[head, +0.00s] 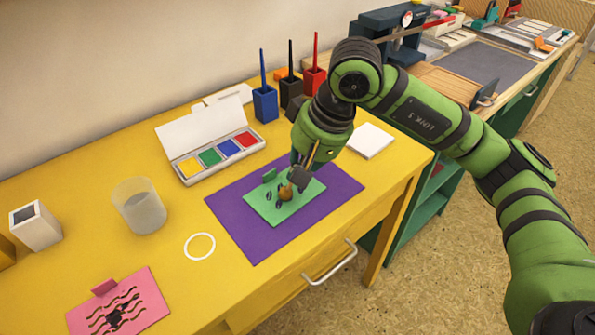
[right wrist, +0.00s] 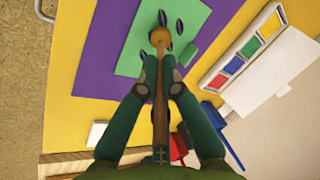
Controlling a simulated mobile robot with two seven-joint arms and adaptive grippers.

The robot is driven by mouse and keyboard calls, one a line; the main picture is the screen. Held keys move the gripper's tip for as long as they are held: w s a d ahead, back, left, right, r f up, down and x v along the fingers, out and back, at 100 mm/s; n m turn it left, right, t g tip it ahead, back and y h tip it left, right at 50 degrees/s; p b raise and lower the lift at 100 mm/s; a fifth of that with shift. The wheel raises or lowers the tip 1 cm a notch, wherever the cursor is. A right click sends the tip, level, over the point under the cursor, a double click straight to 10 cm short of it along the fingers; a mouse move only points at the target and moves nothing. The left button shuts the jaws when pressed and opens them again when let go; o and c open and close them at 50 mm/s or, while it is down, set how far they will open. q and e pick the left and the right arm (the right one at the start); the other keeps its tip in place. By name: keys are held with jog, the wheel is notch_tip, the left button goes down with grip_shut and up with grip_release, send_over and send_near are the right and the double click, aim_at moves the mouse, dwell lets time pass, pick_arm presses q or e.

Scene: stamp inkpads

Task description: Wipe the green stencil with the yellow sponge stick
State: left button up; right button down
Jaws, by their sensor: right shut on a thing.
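The green stencil (head: 308,190) lies flat on a purple mat (head: 240,235) on the yellow table. It has several dark leaf-shaped openings and a small raised tab, and it also shows in the right wrist view (right wrist: 132,62). My right gripper (head: 301,179) is above the stencil, shut on the wooden handle of the yellow sponge stick (right wrist: 159,37). The stick's rounded orange-yellow sponge end (head: 286,192) points down at the middle of the stencil, among the openings. It looks at or very near the surface; contact cannot be told. My left gripper is not in view.
An open inkpad case (head: 187,170) with yellow, green, blue and red pads stands behind the mat. Blue (head: 265,103), black and red holders are further back. A translucent cup (head: 140,206), white ring (head: 200,246) and pink stencil (head: 145,288) lie left. A white pad (head: 371,140) lies right.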

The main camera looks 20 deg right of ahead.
jog(key=shift+a+r, duration=0.1)
jog(key=shift+r+p, duration=0.3)
jog(key=shift+r, duration=0.3)
notch_tip(320, 180, up, 4)
jog(key=shift+a+f+p, duration=0.15)
jog(key=shift+p, duration=0.85)
jog(key=shift+r+p, duration=0.35)
jog(key=shift+r, duration=0.4)
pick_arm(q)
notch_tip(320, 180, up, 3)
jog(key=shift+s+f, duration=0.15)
